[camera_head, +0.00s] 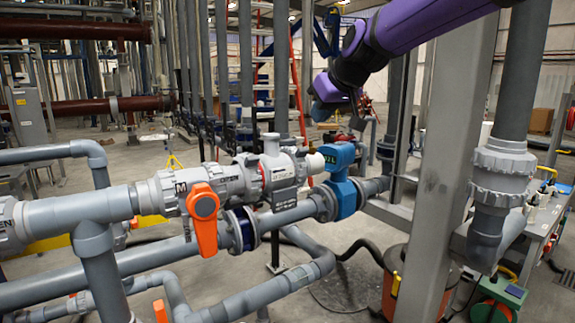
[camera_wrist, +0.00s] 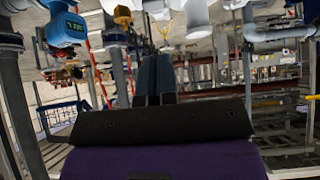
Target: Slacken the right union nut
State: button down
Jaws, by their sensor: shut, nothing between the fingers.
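A grey valve with an orange handle (camera_head: 203,205) sits in the upper grey pipe in the head view. A ribbed grey collar (camera_head: 166,192) is on its left side and another (camera_head: 246,174) on its right, the latter looking like the right union nut. Whether either is loose cannot be told. My gripper (camera_wrist: 156,78) shows in the wrist view with its two dark fingers side by side, shut and empty. In the head view my purple arm reaches in from the upper right, its end above and behind the pipework, apart from the collars.
A blue meter (camera_head: 341,178) stands right of the valve; it also shows in the wrist view (camera_wrist: 66,27). A grey post (camera_head: 442,170) and a vertical pipe with a large ribbed union (camera_head: 502,168) stand to the right. Lower pipes and a hose run below.

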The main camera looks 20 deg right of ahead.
jog(key=w, duration=0.2)
send_near(294, 149)
jog(key=x, duration=0.5)
jog(key=shift+w+a, duration=0.1)
jog(key=shift+f, duration=0.15)
